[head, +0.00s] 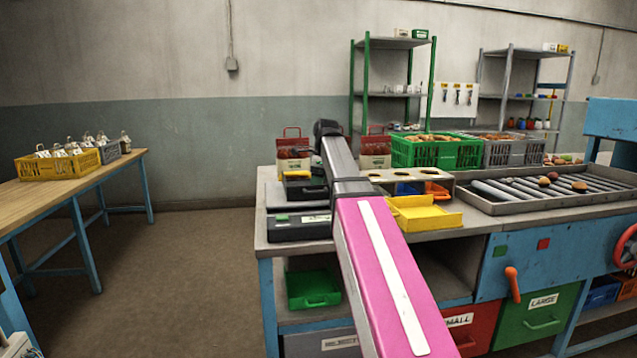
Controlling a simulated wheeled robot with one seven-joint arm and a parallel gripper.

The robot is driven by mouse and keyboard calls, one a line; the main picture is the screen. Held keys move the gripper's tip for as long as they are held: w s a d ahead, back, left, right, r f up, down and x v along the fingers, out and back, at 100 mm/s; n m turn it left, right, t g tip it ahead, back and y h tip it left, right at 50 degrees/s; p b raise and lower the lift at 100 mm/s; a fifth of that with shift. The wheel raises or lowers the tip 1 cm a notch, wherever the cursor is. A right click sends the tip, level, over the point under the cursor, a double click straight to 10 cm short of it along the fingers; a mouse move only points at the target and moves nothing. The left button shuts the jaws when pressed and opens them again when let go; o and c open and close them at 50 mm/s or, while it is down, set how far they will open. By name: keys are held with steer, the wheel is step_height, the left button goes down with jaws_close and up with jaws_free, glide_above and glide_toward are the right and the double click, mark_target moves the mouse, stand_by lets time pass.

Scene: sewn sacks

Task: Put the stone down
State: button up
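Several brown, rounded lumps that could be stones or potatoes lie on the grey roller tray (480,208) at the right; one lump (580,186) is on its right half. I cannot tell which, if any, is the task's stone. My pink and grey arm reaches from the bottom of the picture over the workbench. Its far end stops in a dark joint above the scales. My gripper does not show clearly; it is out of sight or hidden behind the arm. Whether it holds a stone cannot be seen.
Black scales (300,226), a yellow scoop tray (424,213) and a holed grey stand (410,178) crowd the bench. Green (437,153) and grey (513,152) crates stand behind. A wooden table (70,186) with a yellow crate (58,166) is left. Floor between is clear.

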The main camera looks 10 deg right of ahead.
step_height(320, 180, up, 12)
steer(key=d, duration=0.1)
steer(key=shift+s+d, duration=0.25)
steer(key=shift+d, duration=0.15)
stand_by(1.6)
